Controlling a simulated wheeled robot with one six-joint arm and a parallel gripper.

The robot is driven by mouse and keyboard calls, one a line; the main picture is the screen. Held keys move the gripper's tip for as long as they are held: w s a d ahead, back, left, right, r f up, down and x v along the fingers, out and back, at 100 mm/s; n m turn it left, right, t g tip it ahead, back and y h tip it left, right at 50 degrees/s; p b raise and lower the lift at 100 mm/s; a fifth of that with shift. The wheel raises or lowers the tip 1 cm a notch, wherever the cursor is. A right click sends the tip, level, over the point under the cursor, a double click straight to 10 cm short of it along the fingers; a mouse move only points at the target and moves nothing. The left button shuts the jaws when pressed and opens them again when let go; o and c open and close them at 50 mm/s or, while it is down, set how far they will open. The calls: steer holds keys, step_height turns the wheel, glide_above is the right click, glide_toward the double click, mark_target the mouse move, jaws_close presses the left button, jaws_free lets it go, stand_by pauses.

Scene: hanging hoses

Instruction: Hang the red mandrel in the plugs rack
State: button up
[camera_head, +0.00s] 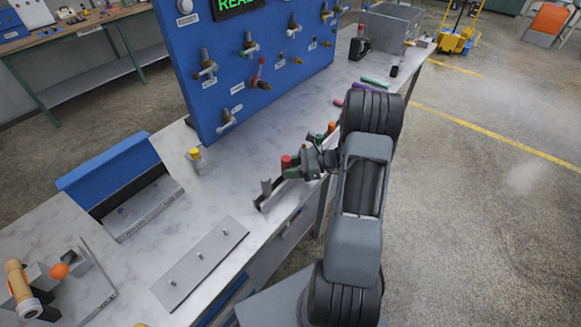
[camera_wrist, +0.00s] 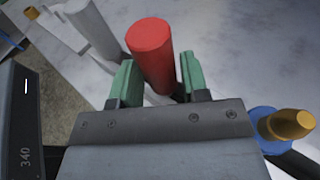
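The red mandrel (camera_wrist: 152,52) is a red cylinder standing between my gripper's green fingers in the wrist view. Its red top also shows in the head view (camera_head: 286,161). My gripper (camera_wrist: 160,82) has a finger on each side of it, with a narrow gap visible at the right finger; the mandrel's lower part is hidden. It stands in a row along a low holder (camera_head: 268,203) at the bench's front edge, with a grey cylinder (camera_head: 266,187) to its left. I cannot tell which piece is the plugs rack; a flat grey plate with short pegs (camera_head: 200,263) lies nearer.
A blue upright panel (camera_head: 215,107) with several valves and fittings stands behind the holder. A yellow-capped bottle (camera_head: 197,160) stands on the bench. A blue-backed stand (camera_head: 108,172) is at left. In the wrist view, an orange-brown piece with a blue collar (camera_wrist: 290,123) is close on the right.

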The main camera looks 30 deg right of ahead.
steer(key=o, duration=0.3)
steer(key=shift+o, duration=0.2)
steer(key=b+v, duration=0.1)
steer(key=v, duration=1.2)
steer(key=shift+d+b, duration=0.35)
steer(key=shift+d, duration=0.05)
steer(key=shift+s+r, duration=0.1)
steer(key=s+a+f+n+g+h, duration=0.3)
steer(key=s+a+n+g+h, duration=0.3)
steer(key=n, duration=0.2)
steer(key=s+a+r+n+t+h, duration=0.2)
steer(key=a+r+n+h, duration=0.6)
steer(key=a+r+n, duration=0.4)
steer(key=s+a+n, duration=0.1)
steer(key=a+n, duration=0.2)
steer(key=a, duration=0.1)
steer(key=shift+s+a+r+t, duration=0.3)
steer(key=shift+s+r+t, duration=0.05)
steer(key=shift+t, duration=0.05)
